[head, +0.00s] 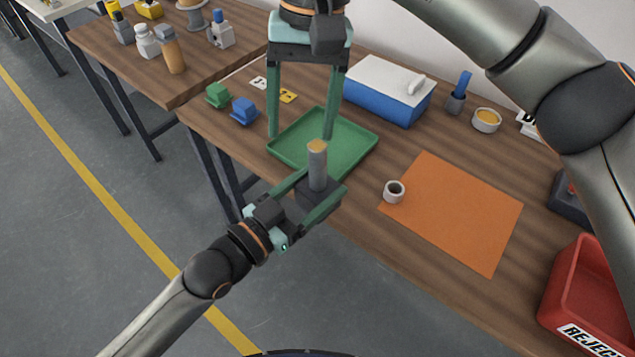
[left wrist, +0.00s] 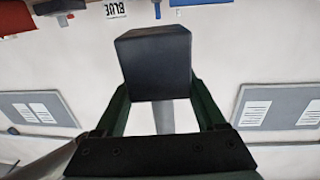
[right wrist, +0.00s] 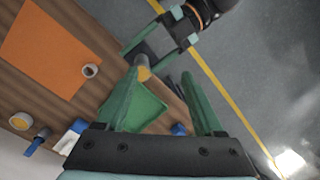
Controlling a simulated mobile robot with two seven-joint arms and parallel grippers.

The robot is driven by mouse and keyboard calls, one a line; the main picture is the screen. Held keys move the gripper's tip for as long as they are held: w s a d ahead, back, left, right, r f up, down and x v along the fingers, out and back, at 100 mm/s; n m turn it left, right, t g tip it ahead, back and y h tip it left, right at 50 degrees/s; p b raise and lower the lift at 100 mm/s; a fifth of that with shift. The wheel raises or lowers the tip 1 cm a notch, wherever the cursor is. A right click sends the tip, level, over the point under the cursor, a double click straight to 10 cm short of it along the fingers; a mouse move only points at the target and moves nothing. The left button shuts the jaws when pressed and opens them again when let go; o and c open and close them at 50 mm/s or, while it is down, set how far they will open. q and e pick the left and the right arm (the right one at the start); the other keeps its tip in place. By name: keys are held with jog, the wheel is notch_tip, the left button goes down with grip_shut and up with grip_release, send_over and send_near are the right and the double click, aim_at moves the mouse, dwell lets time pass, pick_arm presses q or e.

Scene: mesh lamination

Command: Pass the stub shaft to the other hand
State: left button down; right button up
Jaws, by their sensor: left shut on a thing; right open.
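The stub shaft (head: 318,168) is a grey cylinder with a tan top end and a dark square block at its base. My left gripper (head: 320,190) is shut on the dark block and holds the shaft upright at the table's front edge, by the green tray. In the left wrist view the block (left wrist: 155,62) sits between the fingers and partly hides the grey cylinder. My right gripper (head: 301,136) is open and empty, pointing down over the tray, behind the shaft in the head view. In the right wrist view the shaft's tan end (right wrist: 143,74) shows near one fingertip.
A green tray (head: 358,142) lies below the right gripper. A grey ring (head: 394,191) sits at the edge of an orange mat (head: 455,215). A blue and white box (head: 385,95) stands behind. A red reject bin (head: 590,290) is at right. Green and blue blocks (head: 243,112) are at left.

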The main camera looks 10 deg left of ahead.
pick_arm(q)
jog(key=shift+r, duration=0.1)
pick_arm(e)
jog(key=s+f+m+g+y, duration=0.2)
jog(key=s+f+g+y, duration=0.55)
jog(key=y, duration=0.35)
jog(key=d+f+m+t+y, duration=0.5)
jog(key=d+m+t+y, duration=0.5)
jog(key=m, duration=0.6)
jog(key=s+f+m+t+h, duration=0.3)
jog(key=f+m+h, duration=0.2)
jog(key=f+m, duration=0.85)
jog(key=s+f+m+t+h, duration=0.4)
jog(key=f+m, duration=0.6)
jog(key=f, duration=0.6)
jog(key=w+d+m+t+h, duration=0.3)
jog(key=w+d+m+h, duration=0.35)
jog(key=m, duration=1.05)
jog(key=s+d+m+g+h, duration=0.1)
jog(key=d+m+h, duration=0.1)
jog(key=m, duration=0.5)
jog(key=s+d+m+g+h, duration=0.1)
jog(key=s+d+m+h, duration=0.1)
jog(key=d+m, duration=0.3)
jog(key=shift+s+f+m, duration=0.25)
jog(key=shift+f+m, duration=0.05)
jog(key=shift+m, duration=0.55)
